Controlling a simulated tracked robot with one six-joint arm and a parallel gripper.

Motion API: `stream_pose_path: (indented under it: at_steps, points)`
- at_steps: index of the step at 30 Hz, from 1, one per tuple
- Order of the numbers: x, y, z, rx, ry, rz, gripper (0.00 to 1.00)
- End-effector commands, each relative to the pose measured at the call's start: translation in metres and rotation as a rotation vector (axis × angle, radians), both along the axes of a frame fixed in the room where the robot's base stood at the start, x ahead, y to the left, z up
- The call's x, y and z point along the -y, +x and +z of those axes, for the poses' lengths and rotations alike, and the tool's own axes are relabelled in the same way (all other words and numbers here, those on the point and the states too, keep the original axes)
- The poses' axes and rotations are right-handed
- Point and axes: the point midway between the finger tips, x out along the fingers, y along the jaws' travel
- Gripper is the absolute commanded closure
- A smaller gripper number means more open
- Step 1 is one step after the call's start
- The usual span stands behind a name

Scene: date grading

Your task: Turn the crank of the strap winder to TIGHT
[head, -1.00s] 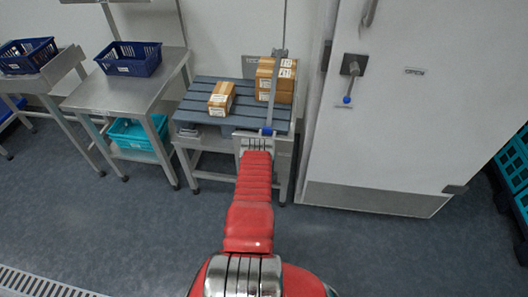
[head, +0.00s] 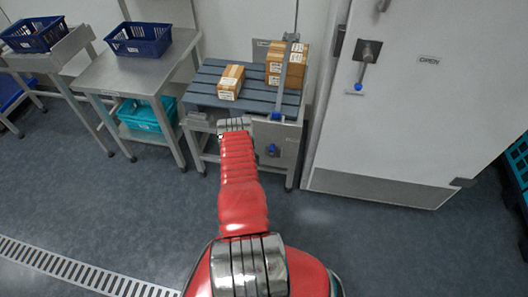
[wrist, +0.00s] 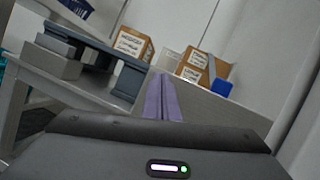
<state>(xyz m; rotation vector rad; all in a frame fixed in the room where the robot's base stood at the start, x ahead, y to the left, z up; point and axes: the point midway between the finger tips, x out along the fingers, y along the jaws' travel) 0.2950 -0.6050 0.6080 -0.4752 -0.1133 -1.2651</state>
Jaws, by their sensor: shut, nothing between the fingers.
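The strap winder is a grey panel (head: 291,141) on the front right of the pallet stand. Its crank has a blue knob (head: 272,150), low on the panel in the head view. Any TIGHT mark is too small to read. A grey upright bar with a blue piece (head: 277,116) at its foot rises above the panel; a blue block (wrist: 222,88) shows right of my fingers in the wrist view. My gripper (wrist: 162,78) is shut and empty, pointing toward the stand. In the head view my arm ends left of the knob, and my fingers are hidden.
A slatted grey pallet (head: 207,90) holds cardboard boxes (head: 231,81). A white door (head: 405,120) on the right has its own blue-tipped handle (head: 359,87) and an OPEN label. A steel table (head: 140,72) with crates stands left. The floor in front is clear.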

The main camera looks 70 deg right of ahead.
Motion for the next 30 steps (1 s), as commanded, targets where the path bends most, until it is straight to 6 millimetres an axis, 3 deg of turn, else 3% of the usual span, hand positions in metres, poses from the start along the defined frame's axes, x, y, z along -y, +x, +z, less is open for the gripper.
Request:
stream_pose_path:
  at_steps: [12, 30]
  points:
    - [-0.028, 0.032, -0.011, -0.496, -0.074, -0.184, 1.00]
    - [-0.057, 0.040, -0.030, -1.370, -0.215, -0.439, 1.00]
